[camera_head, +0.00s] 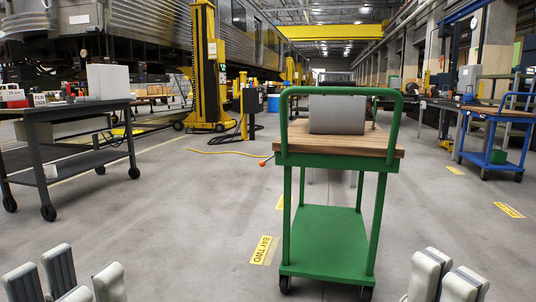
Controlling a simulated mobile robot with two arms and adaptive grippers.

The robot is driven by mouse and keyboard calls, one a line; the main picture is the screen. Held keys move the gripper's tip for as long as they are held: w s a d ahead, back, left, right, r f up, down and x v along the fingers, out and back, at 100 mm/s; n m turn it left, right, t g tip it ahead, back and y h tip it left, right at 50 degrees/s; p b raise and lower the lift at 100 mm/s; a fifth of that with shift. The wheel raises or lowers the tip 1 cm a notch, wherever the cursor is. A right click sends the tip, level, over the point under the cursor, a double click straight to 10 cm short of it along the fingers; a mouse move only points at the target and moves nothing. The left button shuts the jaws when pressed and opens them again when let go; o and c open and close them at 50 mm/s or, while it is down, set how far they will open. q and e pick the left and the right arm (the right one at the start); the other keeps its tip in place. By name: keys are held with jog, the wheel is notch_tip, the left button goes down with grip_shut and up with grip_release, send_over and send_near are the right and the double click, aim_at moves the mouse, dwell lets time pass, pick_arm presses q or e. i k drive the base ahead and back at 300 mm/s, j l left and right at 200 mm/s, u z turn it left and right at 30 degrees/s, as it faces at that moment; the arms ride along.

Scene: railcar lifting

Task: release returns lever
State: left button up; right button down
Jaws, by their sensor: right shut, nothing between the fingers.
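My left gripper (78,282) is at the bottom left corner, its pale grey fingers apart with nothing seen between them. My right gripper (446,280) is at the bottom right, its fingers close together and empty. Both are in front of a green cart (327,227) with a wooden top (345,143), and neither touches it. A grey box-like object (337,115) stands on that top behind the green handle rail. I cannot make out a returns lever in this view.
A dark wheeled table (75,107) with a white box (108,81) stands at the left. A blue cart (487,157) is at the right. Yellow lifting columns (207,70) stand by a railcar (150,28).

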aim_at(262, 163)
jog(key=i+j, duration=0.2)
jog(key=i, duration=0.3)
jog(key=i+j, duration=0.15)
jog(key=i, duration=0.3)
jog(key=i+j, duration=0.2)
jog(key=i, duration=0.3)
jog(key=i+j, duration=0.2)
jog(key=i, duration=0.3)
